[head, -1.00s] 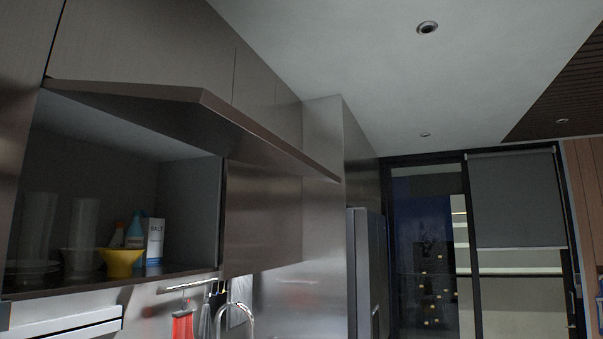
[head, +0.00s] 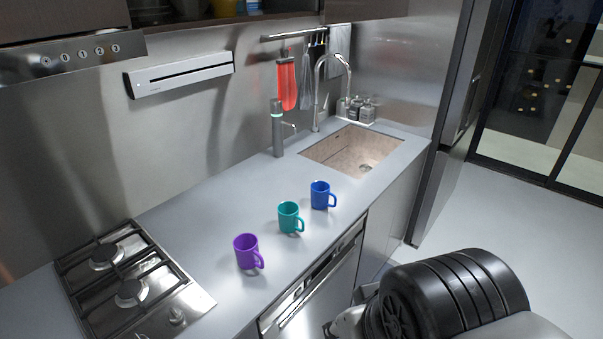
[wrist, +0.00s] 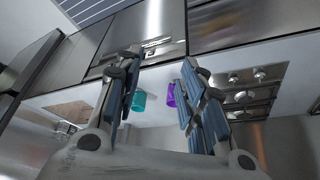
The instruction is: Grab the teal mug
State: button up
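The teal mug (head: 290,218) stands upright on the grey counter in the head view, between a purple mug (head: 247,252) and a blue mug (head: 321,195). Its handle points to the right. In the wrist view the teal mug (wrist: 139,101) shows beyond my gripper, close to the left finger and partly covered by it. The purple mug (wrist: 171,95) shows there beside the right finger. My gripper (wrist: 160,64) is open and empty, with its fingers wide apart. The fingers do not show in the head view.
The counter (head: 190,205) is clear behind the mugs. A gas hob (head: 125,280) is at the left, a sink (head: 350,150) at the back right, and a dark dispenser (head: 277,130) by the sink. A dishwasher front (head: 318,285) lies below the counter edge.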

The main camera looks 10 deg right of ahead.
aim_at(288, 212)
jog(key=i+j+u, duration=0.2)
jog(key=i+j, duration=0.15)
jog(key=i+j+u, duration=0.2)
jog(key=i, duration=0.25)
jog(key=j, duration=0.1)
